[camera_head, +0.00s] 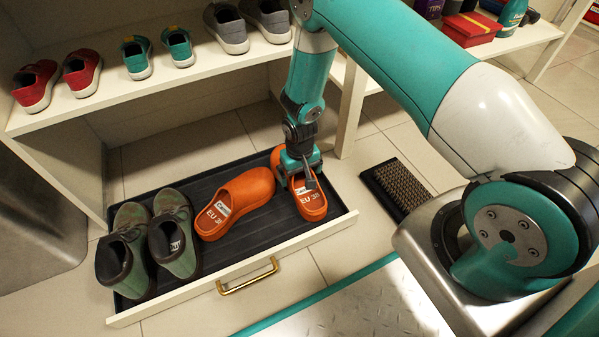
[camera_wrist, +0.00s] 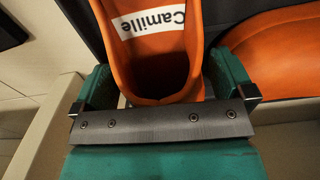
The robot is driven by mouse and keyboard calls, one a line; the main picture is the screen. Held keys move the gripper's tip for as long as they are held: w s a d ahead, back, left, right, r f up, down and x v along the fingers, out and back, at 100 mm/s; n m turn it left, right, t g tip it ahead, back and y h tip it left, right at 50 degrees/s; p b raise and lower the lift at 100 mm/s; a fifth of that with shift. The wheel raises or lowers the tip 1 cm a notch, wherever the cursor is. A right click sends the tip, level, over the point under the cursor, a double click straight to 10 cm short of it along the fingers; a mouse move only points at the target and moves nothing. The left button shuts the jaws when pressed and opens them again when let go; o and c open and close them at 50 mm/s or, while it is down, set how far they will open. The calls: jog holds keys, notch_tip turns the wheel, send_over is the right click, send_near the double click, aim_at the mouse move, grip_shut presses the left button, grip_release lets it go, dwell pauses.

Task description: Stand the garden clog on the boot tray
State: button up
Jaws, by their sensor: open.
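Two orange garden clogs are in the head view, both upright in the dark ribbed boot tray (camera_head: 270,222). The left clog (camera_head: 247,190) lies at an angle, with its "EU 38" insole showing. The right clog (camera_head: 313,210) is at the tray's right end, partly hidden by my gripper (camera_head: 301,175). In the wrist view, my gripper (camera_wrist: 165,92) is open, with one finger on each side of an orange clog (camera_wrist: 122,62) labelled "Camille". I cannot tell whether the fingers touch it. Another orange clog (camera_wrist: 270,60) shows at the right there.
Green shoes (camera_head: 175,240) fill the tray's left end. The tray sits in a pale drawer with a brass handle (camera_head: 247,277). A bristle mat (camera_head: 398,186) lies on the floor to the right.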

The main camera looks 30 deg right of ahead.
notch_tip(320, 180, up, 12)
jog(key=p, duration=0.7)
jog(key=shift+f, duration=0.1)
jog(key=s+a+r+n+y, duration=0.1)
jog(key=s+a+r, duration=0.1)
jog(key=r, duration=0.6)
jog(key=s+a+r+n+y, duration=0.1)
jog(key=s+a+r, duration=0.15)
jog(key=r, duration=0.65)
jog(key=s+a+r+n+y, duration=0.1)
jog(key=a+r, duration=0.2)
jog(key=r, duration=0.5)
jog(key=s+r+n, duration=0.2)
jog(key=s+r, duration=0.4)
jog(key=s, duration=0.3)
jog(key=s+a+r+n+y, duration=0.1)
jog(key=s+r+n, duration=0.1)
jog(key=s+r, duration=0.5)
jog(key=shift+s+a, duration=0.2)
jog(key=shift+s, duration=1.05)
